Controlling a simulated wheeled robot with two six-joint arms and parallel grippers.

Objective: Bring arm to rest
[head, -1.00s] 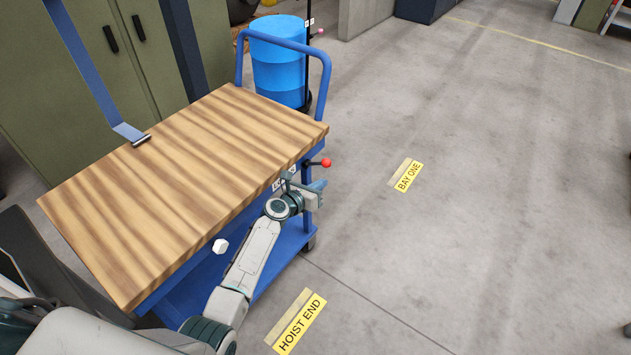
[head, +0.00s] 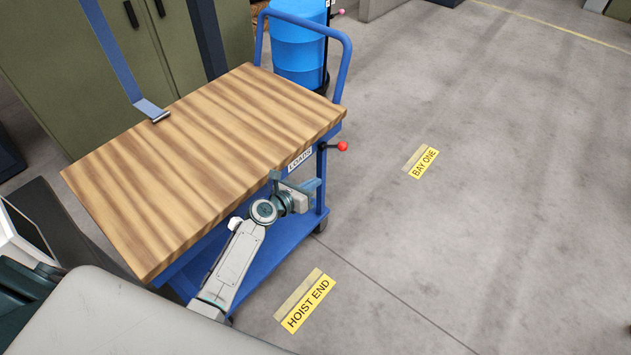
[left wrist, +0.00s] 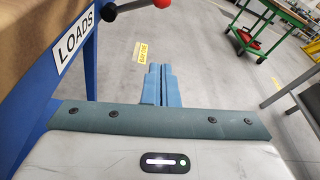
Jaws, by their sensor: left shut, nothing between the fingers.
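My left gripper (head: 317,184) is beside the near right side of the cart, below the edge of its wooden top (head: 215,150). In the left wrist view its blue fingers (left wrist: 161,84) are together with nothing between them. A lever with a red knob (head: 342,146) sticks out from the cart just above the gripper, apart from it. The lever and a LOADS label (left wrist: 73,41) also show in the left wrist view. My right gripper is not in view.
A blue drum (head: 298,50) stands behind the cart's blue handle (head: 346,65). Olive cabinets (head: 60,60) stand at the back left. Floor labels read BAY ONE (head: 423,162) and HOIST END (head: 307,305). The floor on the right is clear.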

